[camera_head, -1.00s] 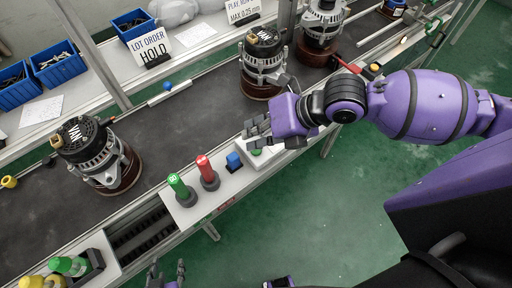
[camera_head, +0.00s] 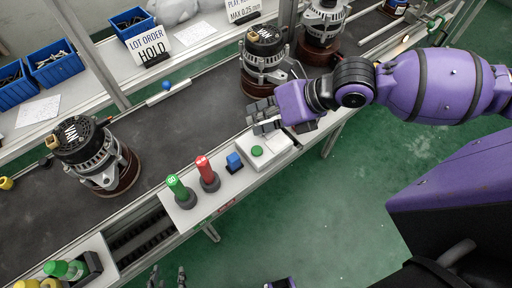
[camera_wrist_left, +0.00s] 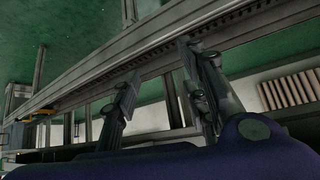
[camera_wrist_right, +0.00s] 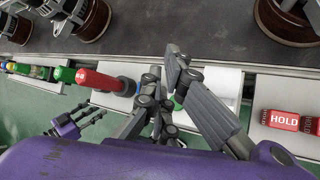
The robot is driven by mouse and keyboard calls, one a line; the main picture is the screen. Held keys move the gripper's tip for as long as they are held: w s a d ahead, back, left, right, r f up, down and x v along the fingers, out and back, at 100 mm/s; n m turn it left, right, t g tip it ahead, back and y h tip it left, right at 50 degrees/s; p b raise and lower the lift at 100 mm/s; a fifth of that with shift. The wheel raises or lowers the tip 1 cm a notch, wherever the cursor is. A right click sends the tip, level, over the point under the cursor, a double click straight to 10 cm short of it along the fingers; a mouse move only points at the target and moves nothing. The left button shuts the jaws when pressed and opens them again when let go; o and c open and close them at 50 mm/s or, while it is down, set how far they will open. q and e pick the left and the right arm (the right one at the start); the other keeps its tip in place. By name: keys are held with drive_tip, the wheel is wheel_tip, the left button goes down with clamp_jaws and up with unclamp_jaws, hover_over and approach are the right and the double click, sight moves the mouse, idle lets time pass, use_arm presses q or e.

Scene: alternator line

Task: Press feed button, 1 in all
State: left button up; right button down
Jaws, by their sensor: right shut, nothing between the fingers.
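A round green button (camera_head: 257,151) sits on top of a white box (camera_head: 272,152) at the conveyor's near edge. It also shows partly behind the fingers in the right wrist view (camera_wrist_right: 178,100). My right gripper (camera_head: 262,116) is shut and empty, over the belt side of the box, apart from the button in the head view. My left gripper (camera_head: 167,278) is open and empty at the bottom of the head view, below the rail. Its two spread fingers show in the left wrist view (camera_wrist_left: 160,95). No label on the button is readable.
A green GO stamp (camera_head: 179,190), a red stamp (camera_head: 207,172) and a blue block (camera_head: 234,161) stand left of the box. Alternators (camera_head: 97,155) (camera_head: 263,62) stand on the dark conveyor (camera_head: 190,115). Green floor in front is clear.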

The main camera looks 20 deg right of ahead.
drive_tip(key=b, duration=0.2)
hover_over(257, 146)
drive_tip(key=f, duration=0.5)
drive_tip(key=shift+w+d+f, duration=0.1)
drive_tip(key=shift+w, duration=0.2)
drive_tip(key=shift+f, duration=0.4)
use_arm(q)
wheel_tip(257, 146, down, 2)
drive_tip(key=shift+w+a+f, duration=0.1)
drive_tip(key=shift+f, duration=0.1)
use_arm(e)
drive_tip(key=shift+w, duration=0.1)
use_arm(q)
drive_tip(key=shift+s+f, duration=0.1)
drive_tip(key=shift+s, duration=0.15)
drive_tip(key=shift+s+a+f, duration=0.1)
drive_tip(key=shift+s+f, duration=0.05)
drive_tip(key=shift+s, duration=0.3)
drive_tip(key=shift+w, duration=0.15)
